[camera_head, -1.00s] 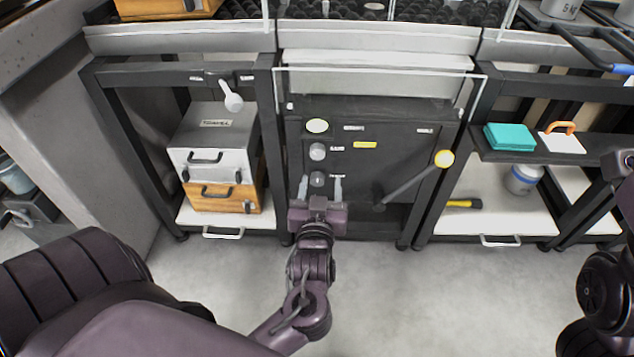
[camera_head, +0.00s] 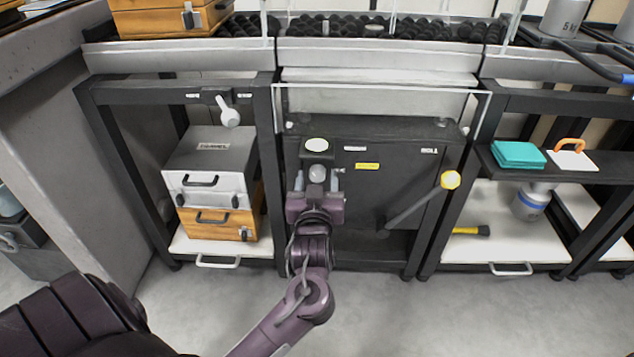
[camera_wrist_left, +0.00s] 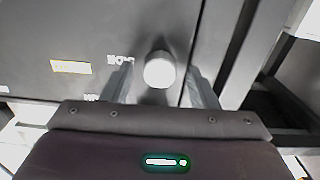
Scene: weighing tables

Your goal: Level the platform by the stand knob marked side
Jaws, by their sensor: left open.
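A dark stand (camera_head: 385,165) fills the middle bay. On its left front are a pale wide knob (camera_head: 317,145) and, below it, a round grey-white knob (camera_head: 318,173). My left gripper (camera_head: 318,182) is open, with one finger on each side of the grey-white knob. In the left wrist view this knob (camera_wrist_left: 160,70) sits between the two fingers, with a gap on both sides. The small label beside it is too blurred to read. The lower front below it is hidden behind my gripper. I cannot tell the platform's tilt. My right gripper is out of view.
Silver and orange cases (camera_head: 212,190) sit on the left shelf. A teal box (camera_head: 518,155) and a hammer-like tool (camera_head: 470,231) lie at right. The floor in front is clear.

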